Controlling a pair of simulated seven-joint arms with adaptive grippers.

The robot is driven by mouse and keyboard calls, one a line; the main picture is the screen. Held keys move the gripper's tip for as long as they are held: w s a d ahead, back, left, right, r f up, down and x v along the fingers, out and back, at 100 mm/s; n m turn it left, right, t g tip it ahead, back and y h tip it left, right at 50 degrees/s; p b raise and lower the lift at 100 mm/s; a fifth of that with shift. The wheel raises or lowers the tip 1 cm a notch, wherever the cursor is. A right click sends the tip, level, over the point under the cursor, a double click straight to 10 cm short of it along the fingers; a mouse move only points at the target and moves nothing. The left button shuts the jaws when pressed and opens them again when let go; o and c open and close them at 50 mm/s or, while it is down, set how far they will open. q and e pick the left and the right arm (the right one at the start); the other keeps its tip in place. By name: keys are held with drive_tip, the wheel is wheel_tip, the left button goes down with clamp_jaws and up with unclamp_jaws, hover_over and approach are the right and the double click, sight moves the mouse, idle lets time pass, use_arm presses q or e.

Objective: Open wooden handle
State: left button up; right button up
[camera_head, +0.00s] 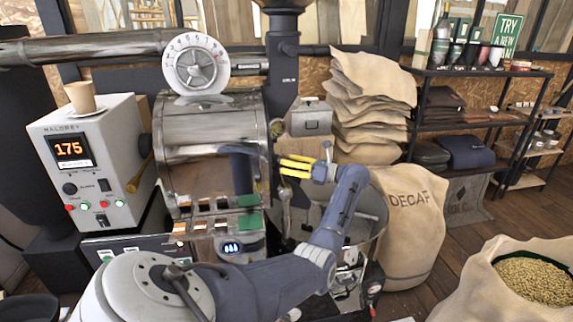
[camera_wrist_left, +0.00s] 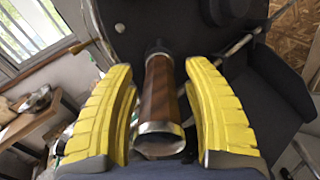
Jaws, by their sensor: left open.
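The wooden handle (camera_wrist_left: 160,92) is a brown cylinder with a shiny metal end cap, set on a dark mount. In the left wrist view it lies between the two yellow fingers of my left gripper (camera_wrist_left: 160,70), with a gap on each side. In the head view my left gripper (camera_head: 283,167) is open, its yellow fingers pointing left at the right side of the roaster's metal drum (camera_head: 212,145). I cannot make out that handle clearly in the head view near the fingers. My right gripper is not in view.
A control box (camera_head: 95,160) reading 175 stands left, with a paper cup (camera_head: 80,97) on top. A grey metal box (camera_head: 310,118) and stacked sacks (camera_head: 365,95) stand behind the gripper. A DECAF sack (camera_head: 412,230) and an open bean sack (camera_head: 490,300) stand right.

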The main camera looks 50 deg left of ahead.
use_arm(q)
drive_tip(key=shift+s+a, duration=0.25)
drive_tip(key=shift+a, duration=0.2)
drive_tip(key=shift+c, duration=0.4)
clamp_jaws()
